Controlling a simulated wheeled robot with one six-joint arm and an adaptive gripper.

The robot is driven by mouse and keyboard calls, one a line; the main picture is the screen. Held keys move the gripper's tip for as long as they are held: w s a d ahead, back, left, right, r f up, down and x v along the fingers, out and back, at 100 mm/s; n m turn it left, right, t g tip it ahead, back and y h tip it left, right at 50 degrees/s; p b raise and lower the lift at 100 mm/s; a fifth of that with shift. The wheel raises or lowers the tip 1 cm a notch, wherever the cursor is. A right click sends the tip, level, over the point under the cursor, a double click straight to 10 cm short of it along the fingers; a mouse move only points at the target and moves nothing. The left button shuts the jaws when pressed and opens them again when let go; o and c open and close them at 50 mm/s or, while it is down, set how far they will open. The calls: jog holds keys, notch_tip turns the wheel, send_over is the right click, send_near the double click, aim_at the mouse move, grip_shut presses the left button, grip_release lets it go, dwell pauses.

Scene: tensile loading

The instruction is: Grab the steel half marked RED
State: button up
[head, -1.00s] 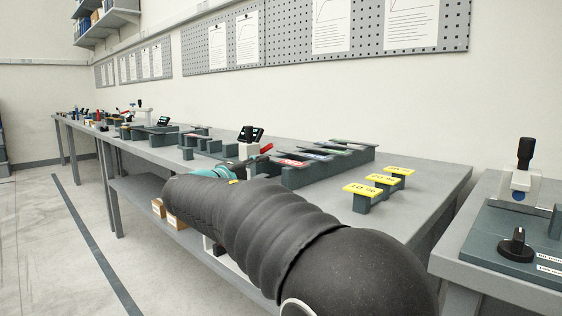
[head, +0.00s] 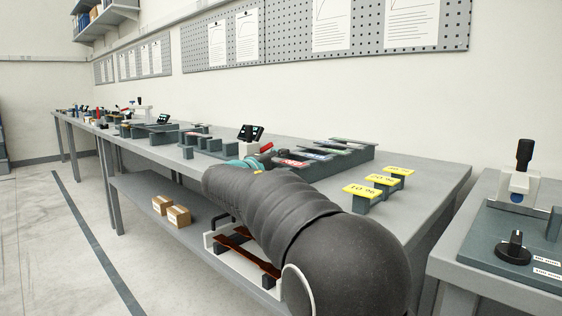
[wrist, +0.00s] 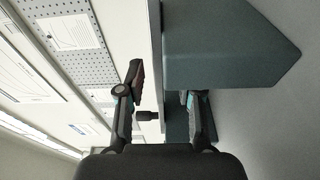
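A dark grey rack (head: 325,170) stands on the long bench, with flat pieces on top. The nearest piece at its left end has a red label (head: 290,163); its lettering is too small to read. I cannot tell the steel half itself apart from the rack there. A dark grey-green block (wrist: 222,45) lies just beyond and beside the right finger. No red label is clear in that view.
Yellow-labelled stands (head: 361,191) sit right of the rack. Cardboard boxes (head: 178,215) and a white tray (head: 226,256) are on the lower shelf. A second bench (head: 500,280) is at the right.

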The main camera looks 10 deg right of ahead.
grip_shut()
jog(key=shift+r, duration=0.1)
